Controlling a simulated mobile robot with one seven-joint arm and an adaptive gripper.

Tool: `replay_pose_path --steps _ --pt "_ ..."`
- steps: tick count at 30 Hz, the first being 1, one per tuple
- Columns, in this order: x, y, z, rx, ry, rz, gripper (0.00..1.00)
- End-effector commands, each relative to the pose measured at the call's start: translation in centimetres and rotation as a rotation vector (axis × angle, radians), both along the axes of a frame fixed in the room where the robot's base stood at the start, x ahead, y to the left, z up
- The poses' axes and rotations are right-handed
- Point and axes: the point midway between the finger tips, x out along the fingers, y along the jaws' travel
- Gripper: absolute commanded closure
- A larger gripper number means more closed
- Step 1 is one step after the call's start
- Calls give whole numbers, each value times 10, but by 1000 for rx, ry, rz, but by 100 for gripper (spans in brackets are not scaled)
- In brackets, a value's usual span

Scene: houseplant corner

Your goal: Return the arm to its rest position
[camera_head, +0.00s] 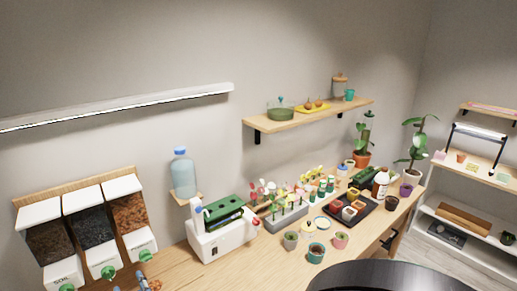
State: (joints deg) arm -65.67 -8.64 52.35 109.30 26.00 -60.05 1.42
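A white machine (222,238) with a green top stands on the bench. Small pots, including a teal one (316,252), and a dark tray (368,214) crowd its right. Three dispensers (90,230) hang at left. A wall shelf (310,116) and white shelving (470,232) lie beyond.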

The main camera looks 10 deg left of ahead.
Motion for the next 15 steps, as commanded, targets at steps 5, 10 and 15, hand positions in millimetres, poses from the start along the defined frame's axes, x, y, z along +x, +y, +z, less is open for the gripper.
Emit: replay_pose_path --steps 5,10,15 --pt "47 -37 31 -44 70 -38 51" --pt "81 -82 57 -97 142 -70 51" --pt "105 -137 81 -151 212 -106 51"
